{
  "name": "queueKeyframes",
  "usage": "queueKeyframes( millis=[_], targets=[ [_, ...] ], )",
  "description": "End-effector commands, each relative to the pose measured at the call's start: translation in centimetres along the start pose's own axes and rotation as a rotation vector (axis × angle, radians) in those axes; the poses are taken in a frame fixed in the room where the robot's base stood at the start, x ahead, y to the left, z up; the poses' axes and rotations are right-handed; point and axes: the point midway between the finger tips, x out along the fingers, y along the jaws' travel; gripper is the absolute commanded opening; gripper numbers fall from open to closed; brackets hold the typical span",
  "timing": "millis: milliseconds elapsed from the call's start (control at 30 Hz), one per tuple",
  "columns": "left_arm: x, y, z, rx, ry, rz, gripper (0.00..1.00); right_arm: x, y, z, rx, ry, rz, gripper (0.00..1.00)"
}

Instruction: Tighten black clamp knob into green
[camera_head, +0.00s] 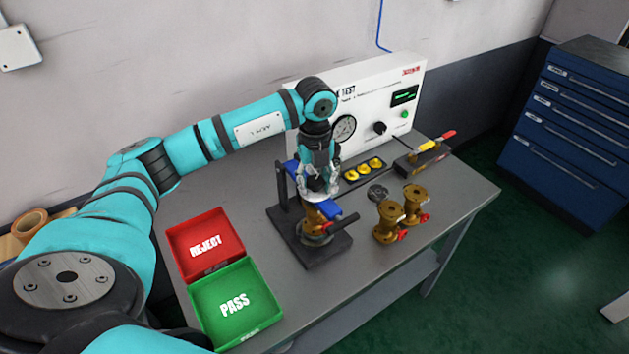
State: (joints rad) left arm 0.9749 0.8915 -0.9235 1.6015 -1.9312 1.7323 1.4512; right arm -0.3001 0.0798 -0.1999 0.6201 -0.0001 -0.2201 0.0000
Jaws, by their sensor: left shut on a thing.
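My left gripper (318,190) points straight down over the clamp stand (334,243). It is shut at the top of the stand, where the black clamp knob sits; the fingers hide the knob, and no green mark for it can be made out. The stand has a black base, a dark post and blue parts (348,219). A brass valve body (313,217) stands upright in it, just below the fingers, partly covered. My right gripper is not in view.
A red REJECT tray (177,240) and green PASS tray (194,309) lie left of the stand. Two brass valves (388,214) with red handles stand to its right. Behind are a black strip with yellow parts (351,175), a white test panel (375,95) and a yellow-and-red-handled tool (428,145).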

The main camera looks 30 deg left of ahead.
Motion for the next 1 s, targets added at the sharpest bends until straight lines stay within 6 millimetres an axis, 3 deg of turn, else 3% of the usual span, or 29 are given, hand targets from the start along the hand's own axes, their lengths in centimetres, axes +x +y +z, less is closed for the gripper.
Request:
queueKeyframes(
  millis=[67, 100, 233, 567, 1000],
  targets=[
    [0.1, 0.0, -0.1, 0.001, 0.002, 0.002, 0.00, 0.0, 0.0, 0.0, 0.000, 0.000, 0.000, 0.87],
    [0.1, 0.0, -0.1, 0.000, 0.002, 0.002, 0.42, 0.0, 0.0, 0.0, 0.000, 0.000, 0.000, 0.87],
    [0.1, 0.0, -0.1, -0.001, 0.002, 0.002, 0.59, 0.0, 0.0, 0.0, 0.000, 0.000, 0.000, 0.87],
    [-0.2, 0.0, 0.0, -0.003, 0.001, 0.001, 0.60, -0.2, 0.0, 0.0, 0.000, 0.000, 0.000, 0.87],
    [-4.4, 0.0, 0.0, -0.004, 0.000, 0.000, 0.60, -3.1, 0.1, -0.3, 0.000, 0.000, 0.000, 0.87]
  ],
)
